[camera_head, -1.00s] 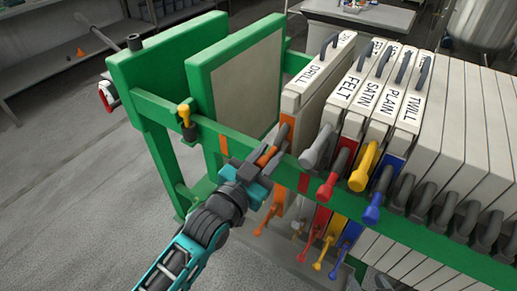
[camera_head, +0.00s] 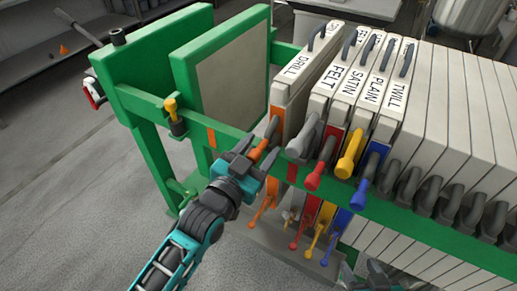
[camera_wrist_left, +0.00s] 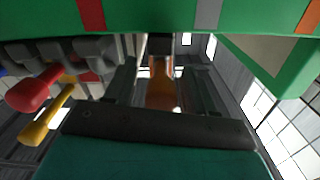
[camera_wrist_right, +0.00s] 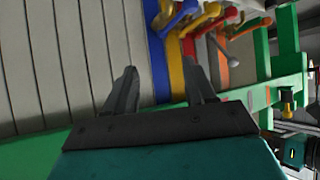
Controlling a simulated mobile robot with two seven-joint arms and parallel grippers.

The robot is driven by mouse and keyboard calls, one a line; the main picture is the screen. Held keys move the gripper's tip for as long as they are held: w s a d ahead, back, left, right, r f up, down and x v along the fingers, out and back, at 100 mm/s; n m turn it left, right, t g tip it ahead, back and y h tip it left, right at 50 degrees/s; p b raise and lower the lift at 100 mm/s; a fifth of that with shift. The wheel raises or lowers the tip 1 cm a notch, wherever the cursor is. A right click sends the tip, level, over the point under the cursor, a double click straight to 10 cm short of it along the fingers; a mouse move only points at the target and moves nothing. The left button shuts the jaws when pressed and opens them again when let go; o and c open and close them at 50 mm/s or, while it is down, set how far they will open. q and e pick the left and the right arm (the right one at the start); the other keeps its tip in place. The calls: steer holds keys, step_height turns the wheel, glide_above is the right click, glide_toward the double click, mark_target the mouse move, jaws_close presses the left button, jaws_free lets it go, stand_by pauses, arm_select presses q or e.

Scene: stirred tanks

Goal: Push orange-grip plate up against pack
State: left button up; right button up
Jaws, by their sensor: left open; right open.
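The orange-grip plate, labelled DRILL (camera_head: 284,92), hangs upright in the green frame, left of the pack of plates (camera_head: 455,110). A narrow gap shows between it and the FELT plate (camera_head: 325,92). My left gripper (camera_head: 255,160) is at its orange grip (camera_head: 261,150). In the left wrist view the orange grip (camera_wrist_left: 161,85) stands between the spread fingers of my left gripper (camera_wrist_left: 165,92); whether they touch it is unclear. My right gripper (camera_wrist_right: 160,90) is open and empty below the rail; only part of it shows at the bottom of the head view (camera_head: 372,278).
The green rail (camera_head: 425,232) runs along the front of the plates. Red, yellow and blue grips (camera_head: 350,155) jut out right of my left gripper. A green end plate (camera_head: 222,75) stands left, with open room between it and the DRILL plate. Coloured taps hang below.

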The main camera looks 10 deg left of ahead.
arm_select(q)
steer(key=v, duration=1.3)
